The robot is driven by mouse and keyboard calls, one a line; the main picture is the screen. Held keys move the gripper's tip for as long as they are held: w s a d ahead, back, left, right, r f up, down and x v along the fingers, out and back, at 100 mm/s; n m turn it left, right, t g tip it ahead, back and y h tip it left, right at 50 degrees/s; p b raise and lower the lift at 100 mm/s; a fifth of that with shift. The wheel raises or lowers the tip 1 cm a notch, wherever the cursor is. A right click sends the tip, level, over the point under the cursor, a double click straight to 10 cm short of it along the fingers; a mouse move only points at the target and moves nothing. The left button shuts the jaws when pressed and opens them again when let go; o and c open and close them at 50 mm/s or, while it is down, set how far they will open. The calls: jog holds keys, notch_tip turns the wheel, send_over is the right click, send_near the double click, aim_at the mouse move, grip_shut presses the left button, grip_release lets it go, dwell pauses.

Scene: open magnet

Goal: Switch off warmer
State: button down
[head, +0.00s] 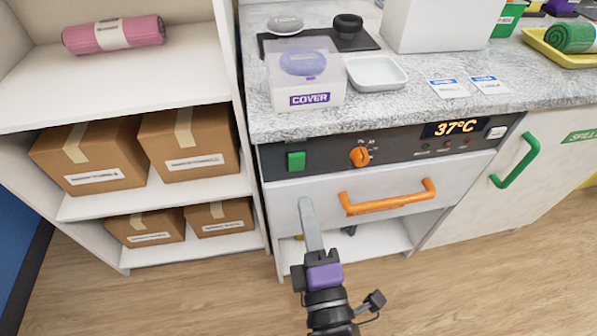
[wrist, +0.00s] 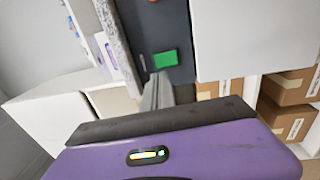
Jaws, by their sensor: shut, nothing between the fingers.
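The warmer's dark control panel (head: 390,152) runs along the counter front. Its display (head: 455,127) is lit and reads 37°C. A green rocker switch (head: 296,161) sits at the panel's left end, and an orange knob (head: 359,156) is to its right. The green switch also shows in the wrist view (wrist: 165,59). My gripper (head: 306,204) is shut and empty. Its fingertips are below the switch in the head view, in front of the white drawer (head: 365,196). In the wrist view the fingertips (wrist: 157,82) point close to the switch; contact cannot be seen.
The orange drawer handle (head: 389,197) sticks out right of my fingers. A green door handle (head: 516,161) is farther right. A clear box marked COVER (head: 305,78) and a white tray (head: 376,72) stand on the counter (head: 410,105). Shelves with cardboard boxes (head: 188,143) are at left.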

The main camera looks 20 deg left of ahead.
aim_at(295, 160)
jog(key=x, duration=0.8)
jog(key=shift+w+a, duration=0.1)
jog(key=shift+w, duration=0.05)
jog(key=shift+r, duration=0.1)
jog(key=r+p, duration=0.1)
jog(key=p, duration=0.1)
jog(key=shift+w+a+p, duration=0.1)
jog(key=shift+w+p, duration=0.05)
jog(key=shift+p, duration=0.2)
jog(key=shift+f, duration=0.4)
jog(key=shift+b, duration=0.3)
